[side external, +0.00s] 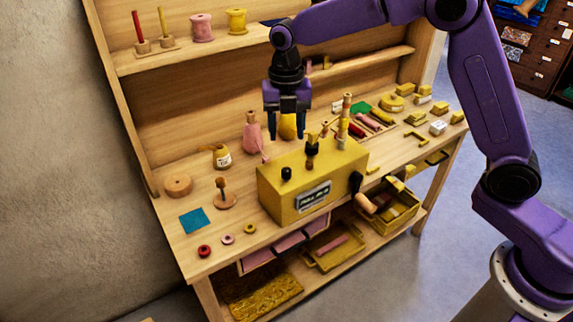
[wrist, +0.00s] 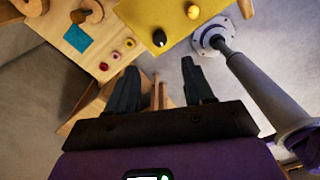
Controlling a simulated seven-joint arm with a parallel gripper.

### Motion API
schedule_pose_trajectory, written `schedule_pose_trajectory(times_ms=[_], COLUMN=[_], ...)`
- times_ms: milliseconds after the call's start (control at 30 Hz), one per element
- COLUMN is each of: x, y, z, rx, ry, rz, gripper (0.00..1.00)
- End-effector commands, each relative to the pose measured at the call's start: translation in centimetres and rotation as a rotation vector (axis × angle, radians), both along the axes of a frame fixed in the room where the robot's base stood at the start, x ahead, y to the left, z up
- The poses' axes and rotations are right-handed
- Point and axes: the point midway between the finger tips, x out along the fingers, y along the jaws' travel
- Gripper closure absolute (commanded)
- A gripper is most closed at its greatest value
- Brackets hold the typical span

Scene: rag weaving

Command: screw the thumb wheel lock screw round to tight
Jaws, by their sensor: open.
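A yellow box (side external: 283,203) with a label on its front stands on the workbench. A small black knob (side external: 286,173) stands upright on its top near the left end; it looks like the thumb wheel lock screw, but I cannot make out its turn marks. The knob also shows in the wrist view (wrist: 159,38), beyond my fingertips. My gripper (side external: 286,132) points down with its fingers apart and empty, above the box and clear of the knob. In the wrist view my gripper (wrist: 160,76) has nothing between its fingers.
Wooden posts with dark collars (side external: 311,150) rise from the box top, right of the knob. A pink bottle (side external: 252,132) stands behind. A blue cloth square (side external: 194,221) lies at the left.

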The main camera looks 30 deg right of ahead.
Motion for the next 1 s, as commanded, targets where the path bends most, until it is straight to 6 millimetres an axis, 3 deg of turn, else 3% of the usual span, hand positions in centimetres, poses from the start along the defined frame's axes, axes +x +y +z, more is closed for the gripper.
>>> schedule_pose_trajectory(times_ms=[300, 500, 700, 1000], x=[-0.1, -0.1, 0.0, 0.0], y=[-0.1, 0.0, 0.0, 0.0], z=[-6.1, -9.1, -10.6, -10.8], rx=[-0.002, -0.002, 0.0, 0.0], ry=[0.003, 0.003, 0.0, -0.001], rz=[-0.001, 0.0, -0.001, -0.001], gripper=[0.48, 0.48, 0.48, 0.48])
